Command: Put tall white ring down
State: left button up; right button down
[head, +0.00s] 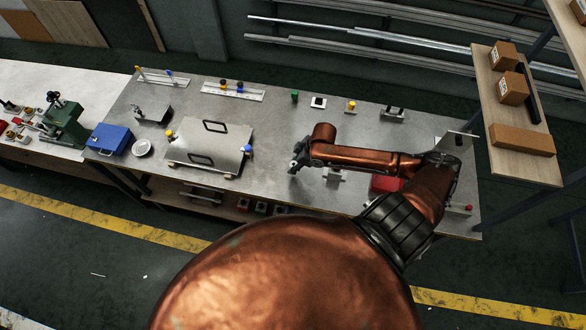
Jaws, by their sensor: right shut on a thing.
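My right gripper (299,166) is low over the middle of the grey bench, its dark fingers pointing down. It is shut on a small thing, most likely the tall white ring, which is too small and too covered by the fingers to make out. I cannot tell whether that thing touches the bench top. A metal box with two dark handles (208,147) stands to the left of the gripper, apart from it. My left gripper is not in view.
The grey bench (275,120) has clear room between the metal box and my right gripper. A blue case (109,139) and a round white dish (142,147) are at the left. A red block (386,184) lies beneath my right arm. Cartons (513,88) sit on a shelf at right.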

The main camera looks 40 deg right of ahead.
jog(key=shift+w+f, duration=0.3)
jog(key=shift+f, duration=1.5)
jog(key=shift+s+f, duration=0.1)
jog(key=c, duration=1.6)
grip_release()
jog(key=v, duration=1.2)
